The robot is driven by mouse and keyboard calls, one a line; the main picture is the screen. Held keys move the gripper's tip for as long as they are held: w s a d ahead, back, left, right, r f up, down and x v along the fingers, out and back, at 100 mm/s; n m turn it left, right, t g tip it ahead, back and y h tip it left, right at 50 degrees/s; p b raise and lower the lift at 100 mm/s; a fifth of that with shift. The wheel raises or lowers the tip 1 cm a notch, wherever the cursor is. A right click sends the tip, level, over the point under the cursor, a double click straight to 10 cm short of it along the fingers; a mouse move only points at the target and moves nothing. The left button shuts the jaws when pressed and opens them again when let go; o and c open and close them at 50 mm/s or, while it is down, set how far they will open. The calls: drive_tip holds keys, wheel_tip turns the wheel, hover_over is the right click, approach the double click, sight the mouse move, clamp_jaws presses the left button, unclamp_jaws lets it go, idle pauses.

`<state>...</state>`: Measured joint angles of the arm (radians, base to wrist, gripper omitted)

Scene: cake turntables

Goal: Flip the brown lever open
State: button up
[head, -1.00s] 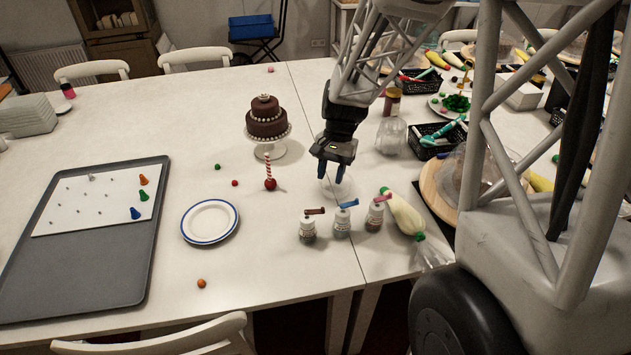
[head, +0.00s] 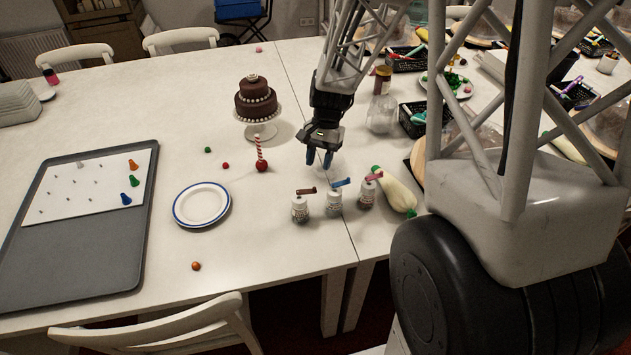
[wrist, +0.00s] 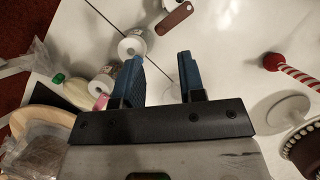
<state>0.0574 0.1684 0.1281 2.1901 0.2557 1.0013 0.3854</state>
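The brown lever (head: 306,191) sits on top of the leftmost of three small white-capped bottles (head: 300,211). It points to the right in the head view and also shows at the top of the wrist view (wrist: 174,18). A blue lever (head: 341,183) is on the middle bottle (head: 334,205), and a reddish-pink lever (head: 374,176) is on the right bottle (head: 367,194). My gripper (head: 319,160) is behind the bottles, above the table, with blue fingers pointing down. In the wrist view its fingers (wrist: 160,62) are apart with nothing between them. The left finger partly covers the middle bottle.
A chocolate cake on a stand (head: 261,130) and a striped stick in a red ball (head: 261,158) are left of my gripper. A piping bag (head: 396,192) lies right of the bottles. A plate (head: 202,205) and grey tray (head: 25,270) are farther left. Table in front of the bottles is clear.

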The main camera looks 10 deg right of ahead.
sight(306, 190)
drive_tip(key=shift+x, duration=3.3)
drive_tip(key=shift+c, duration=0.3)
clamp_jaws()
